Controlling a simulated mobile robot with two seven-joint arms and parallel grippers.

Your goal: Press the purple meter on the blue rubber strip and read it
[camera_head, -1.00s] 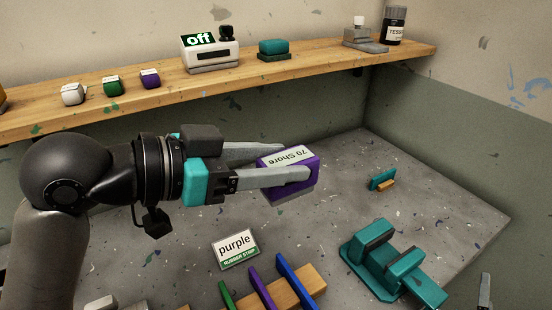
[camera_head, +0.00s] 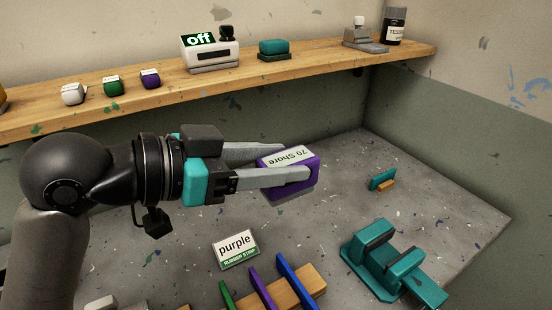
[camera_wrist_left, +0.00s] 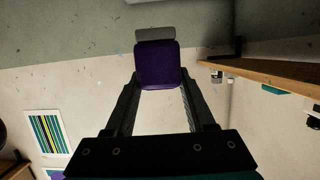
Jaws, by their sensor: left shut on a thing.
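My left gripper (camera_head: 290,165) is shut on the purple meter (camera_head: 304,187) and holds it in the air above the grey bench. The meter's pale label reads "70 Shore", upside down to me. Its purple face also shows between the fingers in the left wrist view (camera_wrist_left: 158,66), with a grey part at its far end. The blue rubber strip (camera_head: 297,282) stands on a wooden block (camera_head: 311,281), below the meter in the head view and apart from it.
Green (camera_head: 227,295) and purple (camera_head: 262,288) strips stand beside the blue one. A card (camera_head: 236,248) reads "purple, RUBBER STRIP". A teal vise-like fixture (camera_head: 390,265) stands to the right. The wooden shelf (camera_head: 330,58) behind holds small meters and a box reading "off".

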